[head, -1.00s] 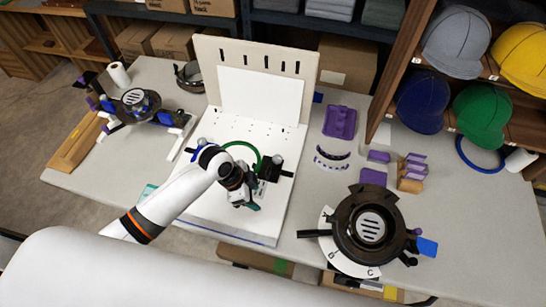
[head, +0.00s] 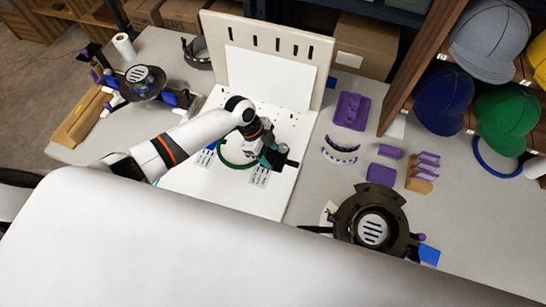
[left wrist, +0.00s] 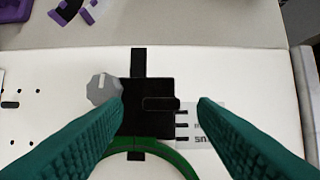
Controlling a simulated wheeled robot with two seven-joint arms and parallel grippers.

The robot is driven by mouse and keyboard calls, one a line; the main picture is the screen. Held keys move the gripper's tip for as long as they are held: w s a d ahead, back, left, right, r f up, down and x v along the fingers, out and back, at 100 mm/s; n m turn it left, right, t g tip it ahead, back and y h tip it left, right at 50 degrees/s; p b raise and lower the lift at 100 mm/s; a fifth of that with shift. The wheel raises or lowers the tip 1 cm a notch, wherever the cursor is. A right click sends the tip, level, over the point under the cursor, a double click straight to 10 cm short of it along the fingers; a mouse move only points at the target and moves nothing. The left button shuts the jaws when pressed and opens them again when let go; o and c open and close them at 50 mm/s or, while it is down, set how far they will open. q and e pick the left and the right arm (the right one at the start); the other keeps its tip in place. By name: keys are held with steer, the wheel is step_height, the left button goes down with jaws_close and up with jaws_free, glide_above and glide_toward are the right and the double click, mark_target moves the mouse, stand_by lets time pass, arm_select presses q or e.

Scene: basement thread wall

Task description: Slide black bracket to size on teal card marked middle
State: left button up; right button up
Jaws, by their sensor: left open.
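The black bracket (left wrist: 146,122) sits on a black rail (left wrist: 138,62) on the white board, with a grey knob (left wrist: 103,89) at its left in the left wrist view. A green ring (left wrist: 165,146) curves below it. A pale card (left wrist: 207,128) with black marks and partly hidden lettering lies right of the bracket; I cannot make out any teal on it. My left gripper (left wrist: 158,100) is open, its teal fingers on either side of the bracket. In the head view the left gripper (head: 272,160) is over the board's right part and hides most of the bracket. My right gripper is not in view.
The white board (head: 220,185) has an upright slotted panel (head: 270,40) behind it. Purple parts (head: 350,110) lie right of it. A dark round helmet fixture (head: 372,225) stands at front right, another (head: 143,82) at back left. Caps fill the right shelf.

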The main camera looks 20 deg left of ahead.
mark_target(273, 160)
arm_select(q)
steer(key=shift+x, duration=1.9)
jaws_close()
steer(key=shift+d, duration=0.1)
